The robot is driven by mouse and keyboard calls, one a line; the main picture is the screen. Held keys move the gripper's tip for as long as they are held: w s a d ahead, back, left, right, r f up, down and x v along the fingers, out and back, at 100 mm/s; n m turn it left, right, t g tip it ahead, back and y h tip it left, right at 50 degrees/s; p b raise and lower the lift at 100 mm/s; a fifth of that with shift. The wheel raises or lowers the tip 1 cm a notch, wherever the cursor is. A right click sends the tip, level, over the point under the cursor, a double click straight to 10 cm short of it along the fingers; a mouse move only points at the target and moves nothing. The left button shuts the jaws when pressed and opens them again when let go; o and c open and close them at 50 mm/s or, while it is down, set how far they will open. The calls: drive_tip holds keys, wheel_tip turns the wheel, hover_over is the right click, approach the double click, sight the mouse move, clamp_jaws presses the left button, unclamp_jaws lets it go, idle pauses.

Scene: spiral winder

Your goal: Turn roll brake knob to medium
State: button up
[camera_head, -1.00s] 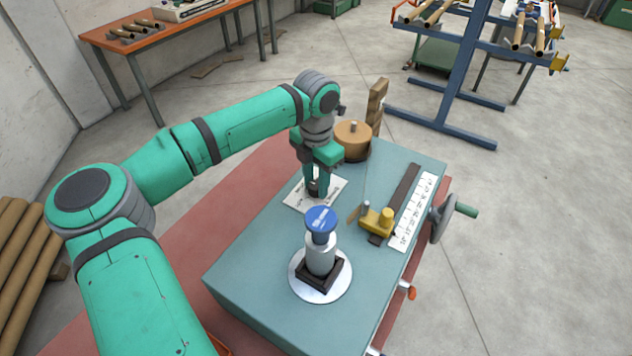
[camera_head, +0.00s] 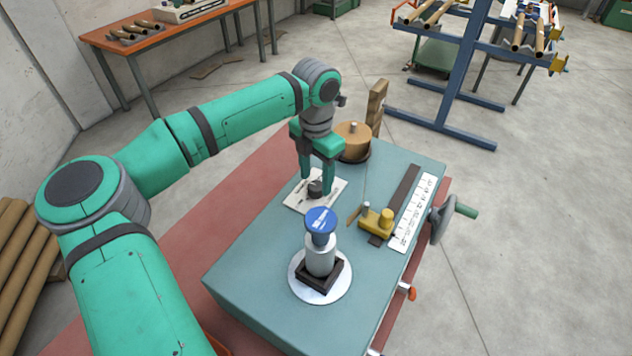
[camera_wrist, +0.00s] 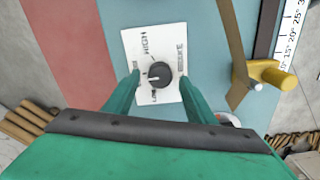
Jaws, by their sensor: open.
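The roll brake knob (camera_head: 315,188) is a small dark round knob on a white label plate (camera_head: 299,207) on the teal machine top. In the wrist view the knob (camera_wrist: 160,70) has a white pointer mark at its lower left, on the side of the LOW print. My gripper (camera_head: 316,183) points down over the knob, open. In the wrist view its fingers (camera_wrist: 160,77) stand on either side of the knob, with gaps showing.
A blue-capped post (camera_head: 320,255) on a round metal base stands in front of the plate. A yellow guide (camera_head: 377,220), a ruler strip (camera_head: 412,212) and a hand crank (camera_head: 443,216) are to the right. A brown roll (camera_head: 353,139) stands behind.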

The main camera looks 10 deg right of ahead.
sight(316, 185)
wheel_tip(316, 185, up, 8)
drive_tip(key=shift+r, duration=0.15)
idle(0.6)
